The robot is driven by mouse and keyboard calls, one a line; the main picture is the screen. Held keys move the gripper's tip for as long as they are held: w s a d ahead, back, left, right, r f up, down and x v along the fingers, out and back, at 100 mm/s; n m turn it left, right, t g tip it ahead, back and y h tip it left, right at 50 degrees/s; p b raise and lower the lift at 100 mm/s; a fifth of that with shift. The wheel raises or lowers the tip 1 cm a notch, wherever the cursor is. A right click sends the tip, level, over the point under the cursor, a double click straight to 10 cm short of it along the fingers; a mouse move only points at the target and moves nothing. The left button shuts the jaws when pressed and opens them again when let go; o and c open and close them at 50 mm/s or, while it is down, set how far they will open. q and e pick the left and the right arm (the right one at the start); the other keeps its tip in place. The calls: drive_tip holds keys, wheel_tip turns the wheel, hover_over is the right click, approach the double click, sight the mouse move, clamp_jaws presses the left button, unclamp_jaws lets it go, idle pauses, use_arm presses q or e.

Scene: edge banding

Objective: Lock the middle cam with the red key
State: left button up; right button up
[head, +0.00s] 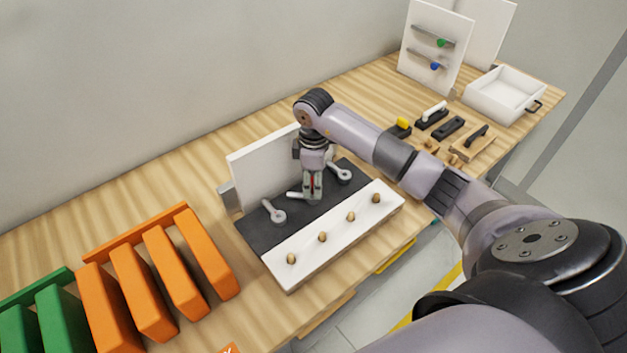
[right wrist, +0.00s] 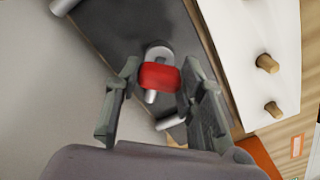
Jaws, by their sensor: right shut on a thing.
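The red key (head: 312,184) is between the fingers of my right gripper (head: 313,193), over the middle cam (head: 296,195). In the right wrist view the red key (right wrist: 158,77) sits between the fingertips of my right gripper (right wrist: 160,86), over the grey round part of the middle cam (right wrist: 157,50). Whether the key is seated in the cam is hidden. The left cam (head: 275,214) and right cam (head: 342,173) stand on the dark strip (head: 256,234) on either side. My left gripper is out of view.
A white panel (head: 258,167) stands behind the cams, and a white board (head: 335,238) with several wooden dowels lies in front. An orange rack (head: 170,265) and a green rack (head: 55,315) stand at left. Tools and a white drawer box (head: 505,95) are at the far right.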

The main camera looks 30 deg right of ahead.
drive_tip(key=shift+f, duration=0.5)
idle(0.3)
idle(0.4)
drive_tip(key=shift+r+m, duration=0.1)
drive_tip(key=shift+m, duration=0.3)
drive_tip(key=shift+m+p, duration=1.3)
drive_tip(key=shift+m, duration=0.6)
drive_tip(key=shift+r+p, duration=2.8)
drive_tip(key=shift+r, duration=0.15)
